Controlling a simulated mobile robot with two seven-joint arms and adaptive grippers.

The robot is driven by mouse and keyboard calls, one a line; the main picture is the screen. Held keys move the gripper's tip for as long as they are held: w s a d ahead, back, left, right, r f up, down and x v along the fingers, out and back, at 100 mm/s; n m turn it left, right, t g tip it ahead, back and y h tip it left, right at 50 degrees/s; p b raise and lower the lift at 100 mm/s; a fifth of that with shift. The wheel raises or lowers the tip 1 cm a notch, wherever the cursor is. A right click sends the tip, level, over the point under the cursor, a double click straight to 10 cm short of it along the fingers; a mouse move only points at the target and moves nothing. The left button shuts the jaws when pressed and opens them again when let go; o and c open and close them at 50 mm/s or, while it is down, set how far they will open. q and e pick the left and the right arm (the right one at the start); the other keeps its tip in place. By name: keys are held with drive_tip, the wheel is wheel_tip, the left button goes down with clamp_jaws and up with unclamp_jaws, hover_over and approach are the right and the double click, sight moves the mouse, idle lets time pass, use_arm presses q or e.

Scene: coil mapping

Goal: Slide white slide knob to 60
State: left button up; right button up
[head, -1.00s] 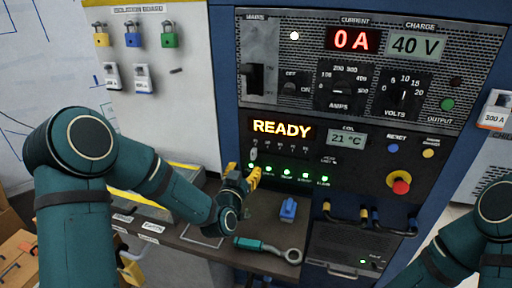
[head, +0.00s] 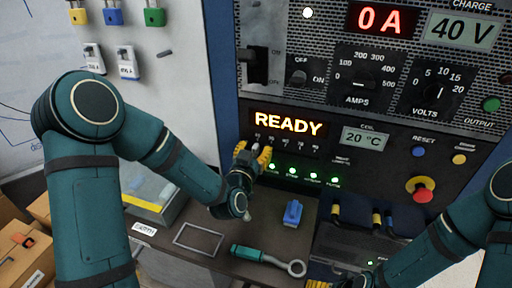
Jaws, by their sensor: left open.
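The lit READY display (head: 287,123) is on the black lower panel, with a row of small scale marks (head: 287,143) under it. The marks are too small to read. My left gripper (head: 252,155) has its yellow fingertips open at the left end of this row. The white slide knob is not clearly visible; the fingers cover the place at the left end of the scale. I cannot tell whether they touch it. My right arm enters at the lower right, and only a yellow bit of its gripper (head: 318,284) shows at the bottom edge.
Green lights (head: 292,170) line the panel just below the scale. A red knob (head: 421,190) is to the right. A blue object (head: 293,213), a teal-handled ring tool (head: 268,259) and a rectangular frame (head: 198,240) lie on the shelf below. Padlocks hang at upper left.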

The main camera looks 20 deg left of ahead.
sight(285, 151)
use_arm(q)
drive_tip(key=shift+o, duration=0.3)
drive_tip(key=shift+s, duration=0.1)
clamp_jaws()
drive_tip(key=shift+d, duration=0.1)
drive_tip(key=d, duration=0.8)
drive_tip(key=shift+s, duration=0.1)
drive_tip(key=shift+a, duration=0.1)
drive_tip(key=shift+c, duration=0.3)
unclamp_jaws()
